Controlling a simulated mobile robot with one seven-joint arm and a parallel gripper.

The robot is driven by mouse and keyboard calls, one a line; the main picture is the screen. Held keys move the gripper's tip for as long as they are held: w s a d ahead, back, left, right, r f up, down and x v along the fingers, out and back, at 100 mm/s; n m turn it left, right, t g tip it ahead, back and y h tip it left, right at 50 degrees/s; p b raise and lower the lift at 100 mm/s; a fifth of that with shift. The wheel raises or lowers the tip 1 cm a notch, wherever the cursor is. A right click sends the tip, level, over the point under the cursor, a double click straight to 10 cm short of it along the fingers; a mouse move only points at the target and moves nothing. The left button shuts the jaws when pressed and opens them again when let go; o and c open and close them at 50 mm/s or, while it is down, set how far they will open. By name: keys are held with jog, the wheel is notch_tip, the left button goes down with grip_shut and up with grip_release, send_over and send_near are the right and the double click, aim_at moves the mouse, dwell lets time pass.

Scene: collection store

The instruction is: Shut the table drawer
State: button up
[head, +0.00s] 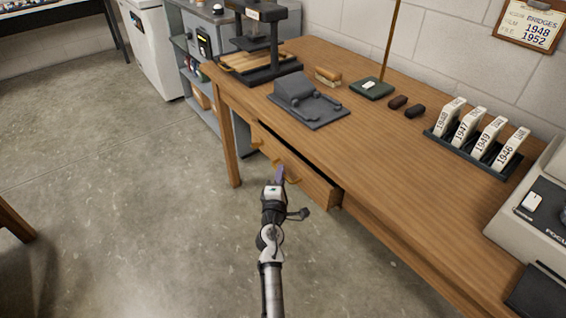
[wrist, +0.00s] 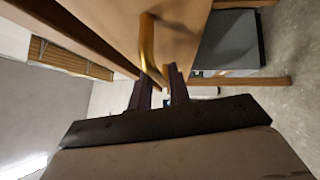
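The table drawer (head: 312,184) stands partly pulled out from under the front edge of the wooden table (head: 360,140). Its brass handle (wrist: 147,45) shows large in the wrist view. My gripper (head: 279,174) is at the drawer's front in the head view. In the wrist view my gripper (wrist: 160,82) has its two dark fingers close together, one on each side of the handle's lower end, and it looks shut on the handle. The exact contact is partly hidden by the fingers.
The tabletop holds a grey moulded block (head: 305,103), a dark press (head: 265,45), a rack of labelled boxes (head: 478,140) and a beige machine (head: 540,215). A table leg (head: 227,145) stands left of the drawer. The concrete floor (head: 130,200) to the left is clear.

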aim_at(292, 171)
jog(key=shift+w+d, duration=0.1)
jog(key=shift+w, duration=0.55)
jog(key=shift+r, duration=0.1)
jog(key=shift+s, duration=0.1)
grip_shut()
jog(key=shift+d, duration=0.1)
jog(key=w+d, duration=0.2)
jog(key=d, duration=0.1)
jog(key=shift+w+d, duration=0.2)
jog(key=shift+w, duration=0.1)
grip_release()
jog(key=shift+r, duration=0.1)
